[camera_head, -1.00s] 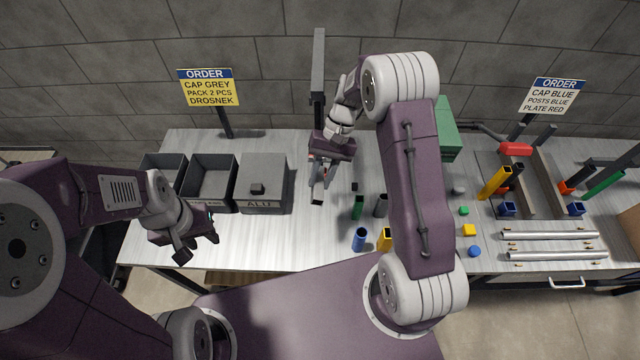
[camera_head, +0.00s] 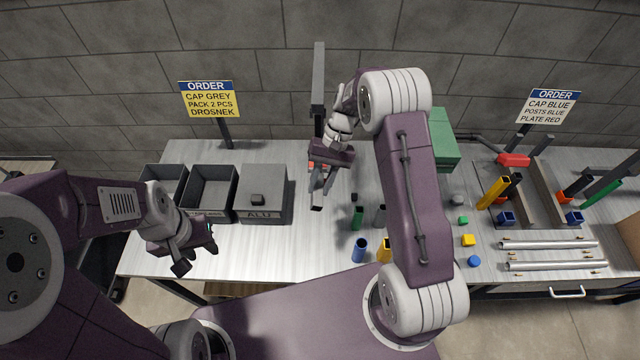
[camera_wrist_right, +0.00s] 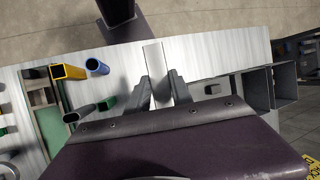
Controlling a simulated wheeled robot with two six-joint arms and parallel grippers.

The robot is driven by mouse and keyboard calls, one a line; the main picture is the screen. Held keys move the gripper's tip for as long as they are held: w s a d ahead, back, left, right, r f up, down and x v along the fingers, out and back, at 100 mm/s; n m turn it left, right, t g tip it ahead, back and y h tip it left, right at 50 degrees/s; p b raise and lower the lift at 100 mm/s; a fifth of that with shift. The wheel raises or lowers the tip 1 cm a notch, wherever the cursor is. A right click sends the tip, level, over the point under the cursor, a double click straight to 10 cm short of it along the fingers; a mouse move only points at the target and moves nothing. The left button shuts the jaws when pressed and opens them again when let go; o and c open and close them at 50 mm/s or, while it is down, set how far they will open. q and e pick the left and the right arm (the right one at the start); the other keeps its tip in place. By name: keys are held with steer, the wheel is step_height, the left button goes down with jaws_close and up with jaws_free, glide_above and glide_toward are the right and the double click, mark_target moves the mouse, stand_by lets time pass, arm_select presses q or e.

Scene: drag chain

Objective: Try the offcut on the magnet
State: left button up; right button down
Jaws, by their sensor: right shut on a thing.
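My right gripper (camera_head: 320,190) is shut on the offcut, a short grey metal bar that shows between the two fingers in the right wrist view (camera_wrist_right: 154,58). In the head view the offcut's dark end (camera_head: 316,208) shows at the fingertips, above the middle of the bench. The fingers also show in the wrist view (camera_wrist_right: 159,92). A tall grey post (camera_head: 319,75) stands behind this gripper. I cannot make out which thing is the magnet; the right hand hides part of that area. My left gripper (camera_head: 196,255) is open and empty at the bench's front left.
Bench (camera_head: 285,248) is clear in front of the box.

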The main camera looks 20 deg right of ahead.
mark_target(318, 201)
steer(key=shift+w+d, duration=0.2)
steer(key=shift+w, duration=0.35)
stand_by(0.5)
steer(key=shift+s+a+r+p, duration=0.1)
steer(key=shift+s+a+p, duration=0.15)
steer(key=shift+s, duration=0.55)
steer(key=shift+s+a+r+p, duration=0.15)
steer(key=shift+s+a+p, duration=0.05)
steer(key=shift+s, duration=0.6)
steer(key=shift+s+a+r+p, duration=0.1)
steer(key=shift+s+a+p, duration=0.15)
steer(key=shift+s, duration=0.55)
stand_by(4.5)
